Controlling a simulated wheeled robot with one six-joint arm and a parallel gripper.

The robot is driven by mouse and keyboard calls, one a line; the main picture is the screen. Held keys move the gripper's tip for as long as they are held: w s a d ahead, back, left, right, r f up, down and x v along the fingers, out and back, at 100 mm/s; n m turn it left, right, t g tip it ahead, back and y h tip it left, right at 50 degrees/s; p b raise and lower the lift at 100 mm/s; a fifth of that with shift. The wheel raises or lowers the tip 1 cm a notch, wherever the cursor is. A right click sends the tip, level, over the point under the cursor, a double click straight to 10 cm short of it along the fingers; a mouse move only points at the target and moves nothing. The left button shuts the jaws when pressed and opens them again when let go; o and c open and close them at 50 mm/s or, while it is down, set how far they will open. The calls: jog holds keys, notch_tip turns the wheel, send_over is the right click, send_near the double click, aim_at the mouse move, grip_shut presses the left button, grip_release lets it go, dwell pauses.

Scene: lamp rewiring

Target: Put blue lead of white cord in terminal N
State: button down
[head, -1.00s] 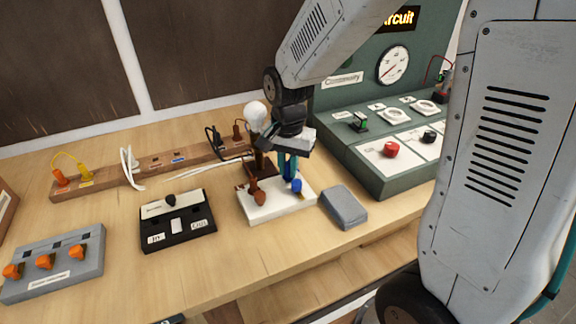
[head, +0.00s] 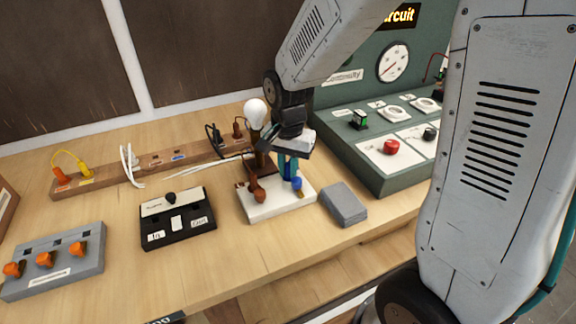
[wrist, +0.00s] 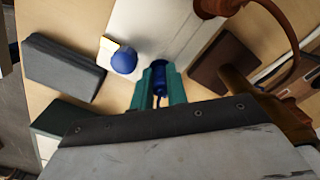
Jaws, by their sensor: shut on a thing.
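My gripper (head: 287,176) is over the white block (head: 277,206), near its back edge. In the wrist view its teal fingers (wrist: 159,92) are shut on a blue lead end (wrist: 160,76). A blue knob (head: 297,184) stands on the block, just beside the fingers; it also shows in the wrist view (wrist: 123,62). A brown lead end (head: 257,190) sits at the block's left side. White cord (head: 205,164) runs along the table behind the block. I cannot read any N mark, and the lead's tip is hidden between the fingers.
A light bulb (head: 255,113) stands just behind my gripper. A grey box (head: 343,204) lies right of the block, and a black switch box (head: 178,221) left. The wooden socket rail (head: 110,175) is behind. The green test panel (head: 375,172) stands at right.

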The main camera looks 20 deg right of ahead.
aim_at(288, 165)
jog(key=c, duration=1.3)
grip_release()
jog(key=shift+r, duration=0.1)
notch_tip(288, 165, up, 8)
jog(key=shift+f, duration=0.2)
jog(key=shift+s+n, duration=0.1)
jog(key=shift+n, duration=0.2)
jog(key=s+d+r+n, duration=0.1)
jog(key=s+r+n, duration=0.1)
jog(key=s, duration=0.5)
jog(key=s+d+r+n+t, duration=0.1)
jog(key=s+r+n, duration=0.2)
jog(key=s, duration=0.4)
jog(key=s+d+r+n, duration=0.1)
jog(key=s+r+n, duration=0.1)
jog(key=s, duration=0.5)
jog(key=shift+s+d+r+n, duration=0.15)
jog(key=shift+s+r+n, duration=0.2)
jog(key=shift+n, duration=0.35)
